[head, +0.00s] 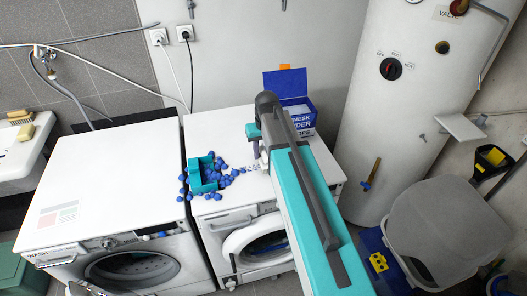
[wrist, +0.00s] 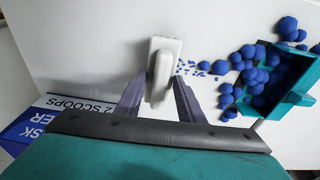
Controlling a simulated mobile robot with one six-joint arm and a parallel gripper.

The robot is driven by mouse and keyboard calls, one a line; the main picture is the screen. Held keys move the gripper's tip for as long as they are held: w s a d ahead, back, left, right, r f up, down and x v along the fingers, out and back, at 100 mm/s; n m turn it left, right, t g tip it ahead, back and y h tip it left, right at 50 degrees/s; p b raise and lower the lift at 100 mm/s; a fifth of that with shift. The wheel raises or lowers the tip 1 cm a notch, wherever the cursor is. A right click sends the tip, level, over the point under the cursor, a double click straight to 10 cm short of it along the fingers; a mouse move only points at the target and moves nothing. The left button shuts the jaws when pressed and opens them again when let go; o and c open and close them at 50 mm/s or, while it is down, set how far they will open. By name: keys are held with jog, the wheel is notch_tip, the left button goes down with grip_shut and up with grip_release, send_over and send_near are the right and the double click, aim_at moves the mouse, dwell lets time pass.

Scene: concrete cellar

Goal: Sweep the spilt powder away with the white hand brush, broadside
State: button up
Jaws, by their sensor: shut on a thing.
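The white hand brush (wrist: 164,48) is between the fingers of my gripper (wrist: 158,98), which is shut on it. In the wrist view its long side faces the small blue grains to its right. The spilt powder shows as blue grains and round clumps (wrist: 248,52), also on the right washing machine's top in the head view (head: 233,174). A teal scoop (wrist: 294,99) lies among them with blue clumps inside; it also shows in the head view (head: 195,178). My arm hides most of the brush in the head view. Whether its bristles touch the top cannot be told.
A blue and white powder box (head: 299,112) stands open at the back of the right machine (head: 222,123), close to my arm. The left machine's white top (head: 110,170) is largely clear. A white tank (head: 395,100) and a grey lidded bin (head: 435,225) stand at the right.

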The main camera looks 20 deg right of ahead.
jog(key=shift+f+b, duration=0.4)
jog(key=shift+f, duration=0.65)
dwell(1.2)
jog(key=shift+a, duration=0.15)
jog(key=shift+a, duration=1.75)
jog(key=shift+a, duration=0.15)
jog(key=shift+a+p, duration=0.3)
jog(key=shift+a, duration=1.45)
jog(key=shift+a, duration=0.2)
jog(key=shift+s+a+f, duration=0.1)
jog(key=shift+a, duration=1.45)
jog(key=shift+a, duration=0.2)
